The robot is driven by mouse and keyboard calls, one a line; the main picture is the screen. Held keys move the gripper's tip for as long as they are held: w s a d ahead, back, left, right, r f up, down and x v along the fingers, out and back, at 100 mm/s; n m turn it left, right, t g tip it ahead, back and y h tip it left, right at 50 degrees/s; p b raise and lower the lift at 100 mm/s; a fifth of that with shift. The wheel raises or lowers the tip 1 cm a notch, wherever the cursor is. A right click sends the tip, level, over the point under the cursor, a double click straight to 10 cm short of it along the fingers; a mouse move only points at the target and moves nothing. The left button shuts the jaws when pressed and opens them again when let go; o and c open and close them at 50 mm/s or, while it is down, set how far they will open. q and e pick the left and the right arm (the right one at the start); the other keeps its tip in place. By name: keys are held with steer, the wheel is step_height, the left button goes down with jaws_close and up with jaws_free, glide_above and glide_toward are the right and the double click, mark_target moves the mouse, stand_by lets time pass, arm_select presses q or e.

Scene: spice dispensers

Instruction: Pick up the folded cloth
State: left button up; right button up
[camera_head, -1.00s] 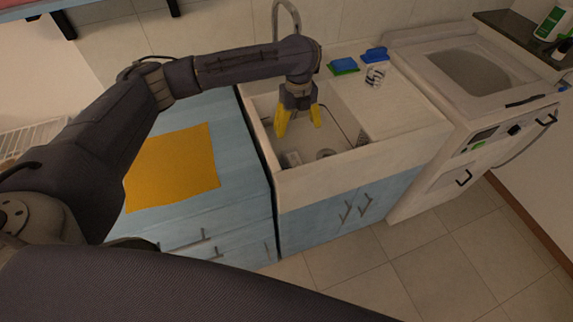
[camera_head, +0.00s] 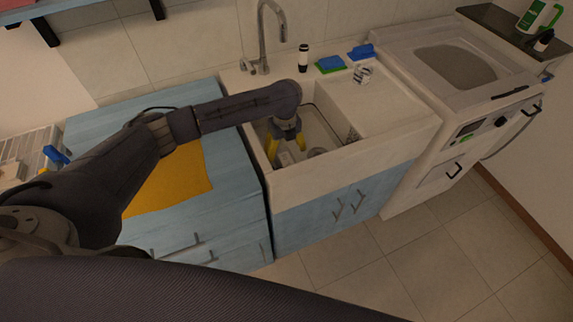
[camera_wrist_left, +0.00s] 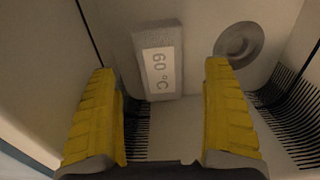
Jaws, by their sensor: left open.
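A flat yellow-orange cloth (camera_head: 180,185) lies on the blue counter left of the sink. My arm covers its upper left part. I cannot tell whether it is folded. A small white item with dark markings (camera_head: 363,75) sits behind the sink; I cannot tell whether it is cloth. My left gripper (camera_head: 285,147) points down into the sink, open and empty, well right of the yellow cloth. In the left wrist view, its yellow fingers stand apart on either side of a small grey block (camera_wrist_left: 158,62) marked "60 °C". My right gripper is not in view.
The sink (camera_head: 330,172) has a tall faucet (camera_head: 263,38) behind it and a round drain (camera_wrist_left: 238,45) inside. Blue-and-green sponges (camera_head: 330,64) and a dark-and-white bottle (camera_head: 303,58) stand at the back. A white rack (camera_head: 30,150) is at the left.

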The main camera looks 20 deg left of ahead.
mark_target(285, 158)
arm_select(q)
steer(key=shift+f, duration=2.65)
steer(key=c, duration=1.3)
steer(key=shift+r, duration=0.1)
